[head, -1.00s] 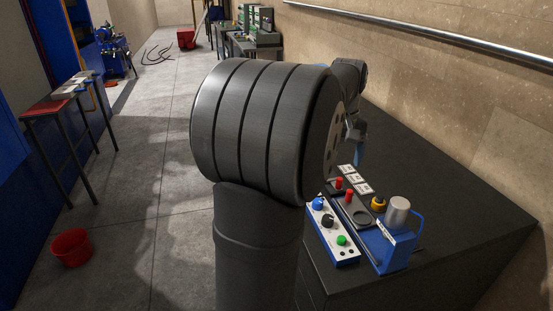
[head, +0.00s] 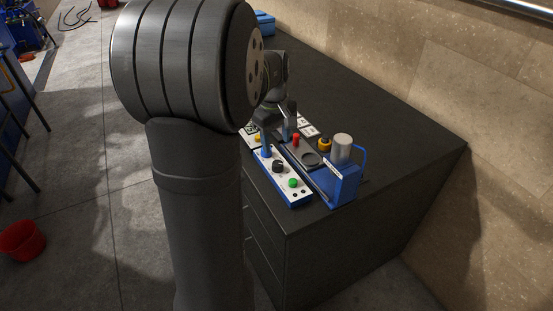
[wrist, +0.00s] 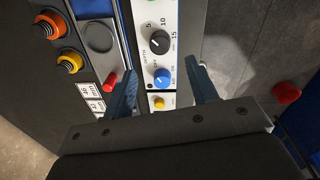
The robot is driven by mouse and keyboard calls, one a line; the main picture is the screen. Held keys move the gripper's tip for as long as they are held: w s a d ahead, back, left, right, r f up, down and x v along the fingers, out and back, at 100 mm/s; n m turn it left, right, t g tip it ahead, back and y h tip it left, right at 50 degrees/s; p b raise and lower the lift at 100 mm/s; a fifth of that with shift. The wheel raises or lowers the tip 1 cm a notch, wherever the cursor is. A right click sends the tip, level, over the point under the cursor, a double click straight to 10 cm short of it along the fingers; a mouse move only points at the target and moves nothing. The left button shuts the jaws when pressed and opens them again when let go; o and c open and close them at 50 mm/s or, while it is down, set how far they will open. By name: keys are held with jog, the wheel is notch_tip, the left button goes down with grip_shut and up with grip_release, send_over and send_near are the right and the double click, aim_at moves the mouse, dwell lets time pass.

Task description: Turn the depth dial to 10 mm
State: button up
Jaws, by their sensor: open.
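The depth dial is a black knob (wrist: 159,42) on a white-faced blue control panel (wrist: 151,13), with 5, 10 and 15 printed around it. Its pointer is too small to read surely. It also shows in the head view (head: 278,166). A blue knob (wrist: 162,78) sits beside it on the panel. My gripper (wrist: 163,88) is open and empty, its two blue fingers wide apart. In the wrist view the blue knob appears between the fingers, and the black dial lies just beyond the fingertips. In the head view my gripper (head: 288,132) is over the panel's far end.
A green button (head: 293,183) is at the panel's near end. Beside the panel stand a red peg (wrist: 110,79), a grey tray with a round recess (wrist: 99,37), orange and yellow knobs (wrist: 69,62), and a blue press with a grey cylinder (head: 342,148). The dark bench top (head: 400,130) is clear rightward.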

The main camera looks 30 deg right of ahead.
aim_at(278, 163)
jog(key=f, duration=0.8)
jog(key=shift+d+f, duration=0.2)
jog(key=shift+d, duration=0.05)
jog(key=c, duration=1)
